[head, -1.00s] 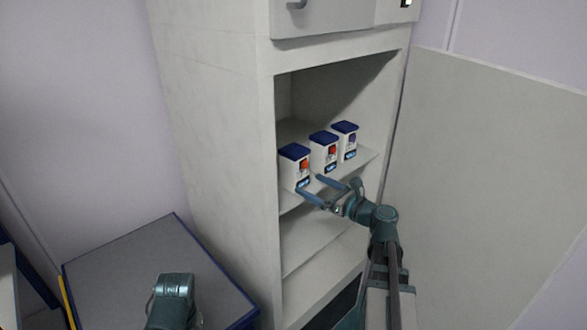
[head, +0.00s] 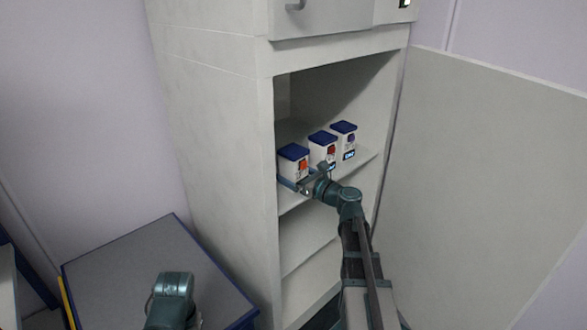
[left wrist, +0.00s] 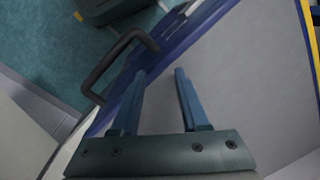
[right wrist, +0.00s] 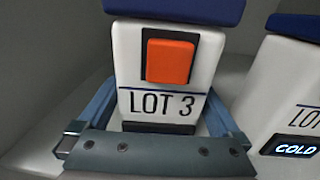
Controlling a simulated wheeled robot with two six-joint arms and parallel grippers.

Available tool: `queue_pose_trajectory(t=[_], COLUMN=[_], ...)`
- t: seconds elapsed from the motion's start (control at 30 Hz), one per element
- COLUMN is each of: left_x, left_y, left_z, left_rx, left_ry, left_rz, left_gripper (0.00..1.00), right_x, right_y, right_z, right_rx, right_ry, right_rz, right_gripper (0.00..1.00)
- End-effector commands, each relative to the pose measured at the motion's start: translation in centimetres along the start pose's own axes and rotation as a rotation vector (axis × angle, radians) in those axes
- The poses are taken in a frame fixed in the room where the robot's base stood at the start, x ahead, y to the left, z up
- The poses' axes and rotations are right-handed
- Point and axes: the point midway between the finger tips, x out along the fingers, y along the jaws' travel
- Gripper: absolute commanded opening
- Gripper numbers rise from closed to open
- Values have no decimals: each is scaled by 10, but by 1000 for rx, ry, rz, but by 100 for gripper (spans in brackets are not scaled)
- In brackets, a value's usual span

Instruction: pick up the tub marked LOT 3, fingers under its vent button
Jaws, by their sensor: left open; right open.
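The tub marked LOT 3 (right wrist: 128,55) is white with a dark blue lid and an orange square button (right wrist: 170,62) above its label. In the head view it is the leftmost tub (head: 292,163) on the shelf. My right gripper (right wrist: 158,97) is open, with one finger along each side of this tub at about label height, below the button. Gaps seem to remain at the sides; contact is unclear. A dark panel under the label is partly hidden by the gripper. My left gripper (left wrist: 160,75) is open and empty, over the grey table.
The neighbour (right wrist: 284,85) shows a COLD display near my right finger. The cabinet shelf (head: 366,160) has side walls. A grey blue-edged table (head: 140,262) stands at left.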

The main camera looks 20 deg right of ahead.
Motion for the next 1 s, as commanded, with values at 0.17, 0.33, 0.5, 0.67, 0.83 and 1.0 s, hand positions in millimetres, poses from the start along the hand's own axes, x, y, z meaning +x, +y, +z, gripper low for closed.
queue_pose_trajectory(t=[0.17,0.33,0.5,0.67,0.83,1.0], left_x=[0,0,0,0,0,0], left_y=[0,0,0,0,0,0], left_z=[0,0,0,0,0,0], left_rx=[0,0,0,0,0,0], left_ry=[0,0,0,0,0,0], left_rz=[0,0,0,0,0,0], left_gripper=[45,45,45,45,45,45], right_x=[12,11,11,11,11,11], right_y=[0,0,0,0,0,0], right_z=[0,0,0,0,0,0], right_rx=[0,0,0,0,0,0], right_ry=[0,0,0,0,0,0], right_rz=[0,-1,-1,-1,-1,-1], right_gripper=[100,93,62,33,10,10])
